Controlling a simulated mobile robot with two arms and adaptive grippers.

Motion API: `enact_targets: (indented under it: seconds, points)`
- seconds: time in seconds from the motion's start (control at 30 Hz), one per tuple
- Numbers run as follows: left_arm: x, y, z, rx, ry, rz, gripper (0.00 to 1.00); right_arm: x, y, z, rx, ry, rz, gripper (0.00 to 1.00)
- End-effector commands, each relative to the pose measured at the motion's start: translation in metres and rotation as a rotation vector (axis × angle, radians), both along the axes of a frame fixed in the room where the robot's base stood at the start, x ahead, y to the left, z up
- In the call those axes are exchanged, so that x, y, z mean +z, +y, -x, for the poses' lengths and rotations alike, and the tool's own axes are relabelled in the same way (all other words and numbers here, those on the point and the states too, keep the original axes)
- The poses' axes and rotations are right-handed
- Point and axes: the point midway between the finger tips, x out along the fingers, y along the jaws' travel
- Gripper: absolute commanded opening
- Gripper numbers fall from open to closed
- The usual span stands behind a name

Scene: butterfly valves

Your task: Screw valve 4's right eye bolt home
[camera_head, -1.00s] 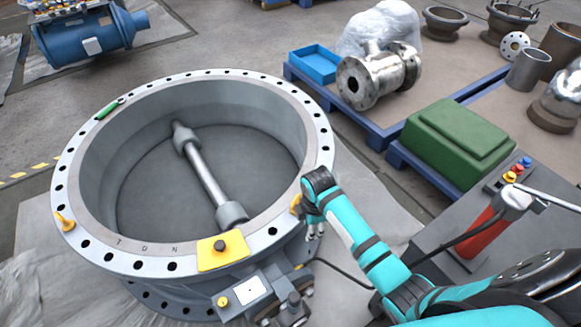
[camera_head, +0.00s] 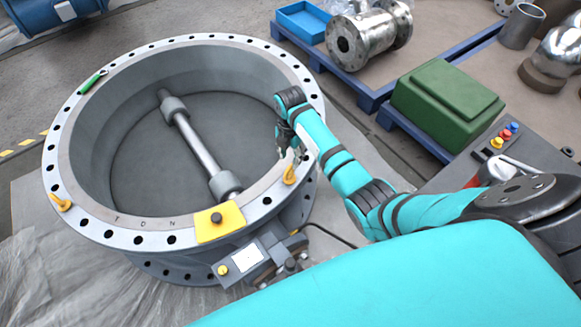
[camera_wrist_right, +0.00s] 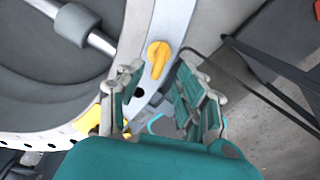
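The large grey ring-shaped valve (camera_head: 180,236) lies flat with its shaft across the opening. The right eye bolt (camera_head: 290,175), yellow, stands on the flange at its right; it also shows in the right wrist view (camera_wrist_right: 157,60). A second yellow eye bolt (camera_head: 61,202) stands on the flange at the left. My right gripper (camera_head: 290,153) is over the flange, close to the right eye bolt. In the right wrist view its fingers (camera_wrist_right: 158,84) are apart with nothing between them, and the eye bolt lies just past the tips. My left gripper is not in view.
A yellow block (camera_head: 220,231) sits on the near flange, above a grey actuator (camera_head: 248,260). A green tool (camera_head: 93,80) lies on the far left flange. A green crate (camera_head: 447,108) and a blue tray (camera_head: 303,22) are at the right and back.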

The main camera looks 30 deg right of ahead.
Motion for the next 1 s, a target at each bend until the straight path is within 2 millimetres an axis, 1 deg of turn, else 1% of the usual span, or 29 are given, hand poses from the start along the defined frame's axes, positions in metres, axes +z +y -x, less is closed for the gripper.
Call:
enact_targets:
  seconds: [0.03,0.1,0.2,0.3,0.43,0.73,0.77,1.0]
  points:
    - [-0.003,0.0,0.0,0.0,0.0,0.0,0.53,-0.014,0.0,0.001,-0.001,0.004,0.0,0.36]
    - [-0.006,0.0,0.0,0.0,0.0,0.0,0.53,-0.027,0.0,0.001,-0.002,0.003,-0.002,0.36]
    - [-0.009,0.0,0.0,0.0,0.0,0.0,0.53,-0.043,0.0,0.001,-0.001,0.002,0.0,0.36]
    - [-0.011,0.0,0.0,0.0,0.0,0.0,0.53,-0.055,0.0,0.0,-0.001,0.0,0.0,0.36]
    - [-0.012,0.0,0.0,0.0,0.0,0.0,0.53,-0.062,0.0,0.0,-0.002,0.0,0.0,0.36]
    - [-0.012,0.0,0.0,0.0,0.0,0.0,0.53,-0.064,0.0,0.0,-0.001,-0.001,0.0,0.36]
    - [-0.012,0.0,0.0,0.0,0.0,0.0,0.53,-0.064,0.0,0.0,-0.001,-0.001,0.0,0.33]
    - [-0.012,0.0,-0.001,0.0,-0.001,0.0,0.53,-0.064,0.0,0.0,-0.001,-0.001,0.0,0.02]
